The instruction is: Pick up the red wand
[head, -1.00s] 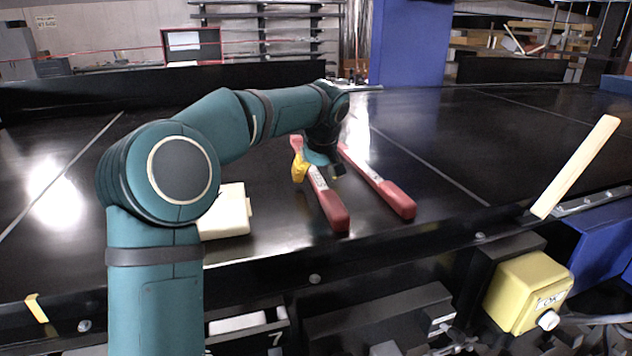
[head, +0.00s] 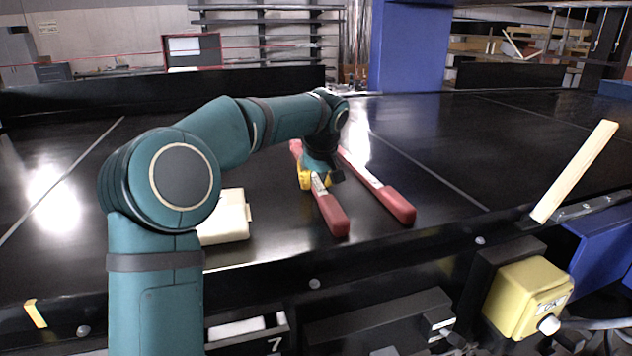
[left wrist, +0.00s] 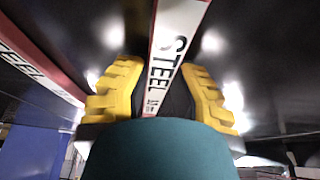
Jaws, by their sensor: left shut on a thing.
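Two red wands with white labelled middles lie side by side on the black conveyor. The left one (head: 333,216) has my left gripper (head: 319,180) on its middle. In the left wrist view my yellow fingers (left wrist: 161,90) stand on both sides of this wand's white strip (left wrist: 172,45), marked STEEL, and are shut on it. The wand still appears to lie along the belt. The other wand (head: 396,204) lies just to the right, apart from the gripper; it also shows at the left of the left wrist view (left wrist: 38,62). My right gripper is out of view.
A cream-coloured block (head: 226,218) lies on the belt left of the wands, partly behind my arm. A pale wooden strip (head: 575,172) stands tilted at the right edge. A yellow button box (head: 525,297) is at the front right. The belt right of the wands is clear.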

